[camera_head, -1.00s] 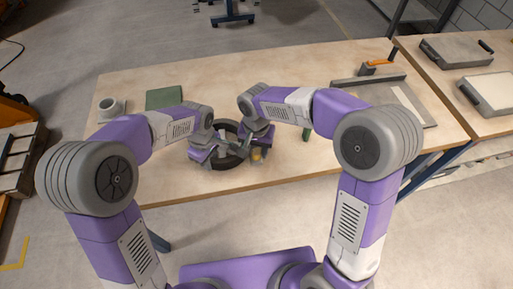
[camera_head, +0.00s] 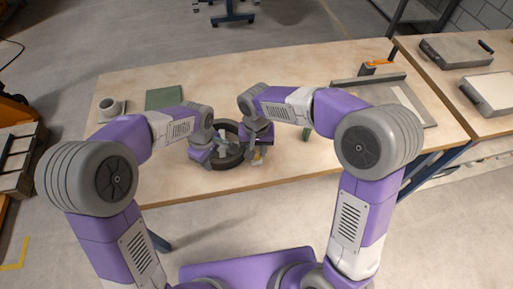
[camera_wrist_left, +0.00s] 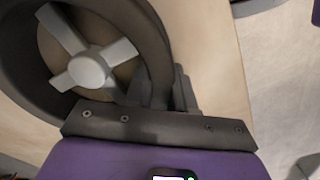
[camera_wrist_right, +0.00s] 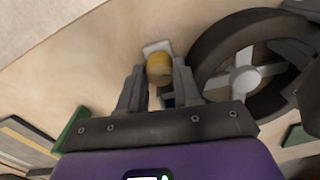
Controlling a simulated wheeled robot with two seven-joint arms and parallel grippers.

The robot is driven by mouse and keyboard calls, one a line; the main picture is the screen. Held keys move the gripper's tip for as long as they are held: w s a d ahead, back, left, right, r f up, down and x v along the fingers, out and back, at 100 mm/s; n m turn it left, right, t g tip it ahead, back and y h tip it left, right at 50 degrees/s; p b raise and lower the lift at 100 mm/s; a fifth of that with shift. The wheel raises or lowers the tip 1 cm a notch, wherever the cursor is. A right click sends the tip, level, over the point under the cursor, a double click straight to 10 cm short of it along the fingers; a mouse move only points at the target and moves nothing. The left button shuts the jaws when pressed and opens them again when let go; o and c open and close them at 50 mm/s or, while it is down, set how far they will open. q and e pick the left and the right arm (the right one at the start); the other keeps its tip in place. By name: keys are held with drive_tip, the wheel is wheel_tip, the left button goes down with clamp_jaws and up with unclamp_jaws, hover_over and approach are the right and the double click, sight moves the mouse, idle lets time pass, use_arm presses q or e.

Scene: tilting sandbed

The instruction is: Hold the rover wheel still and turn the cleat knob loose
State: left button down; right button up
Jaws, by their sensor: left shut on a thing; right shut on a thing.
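The rover wheel, a dark ring (camera_head: 226,165) with a pale hub and spokes, lies on the bench between my grippers. In the left wrist view its rim (camera_wrist_left: 155,55) and hub (camera_wrist_left: 88,70) fill the upper left. My left gripper (camera_wrist_left: 158,88) is shut on the rim, with one finger outside it and the other mostly hidden. The cleat knob (camera_wrist_right: 159,68) is yellow and sits beside the wheel against a pale block (camera_wrist_right: 156,47). My right gripper (camera_wrist_right: 158,80) is shut on the knob, one finger on each side. The right gripper (camera_head: 256,145) hides most of the knob in the head view.
The bench's front edge is close to the wheel.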

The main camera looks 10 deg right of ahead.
drive_tip(key=n, duration=0.5)
drive_tip(key=shift+n, duration=0.3)
drive_tip(key=n, duration=0.5)
drive_tip(key=shift+n, duration=0.3)
drive_tip(key=o, duration=0.8)
drive_tip(key=shift+r, duration=0.15)
wheel_tip(320, 180, up, 12)
drive_tip(key=shift+a+f, duration=0.1)
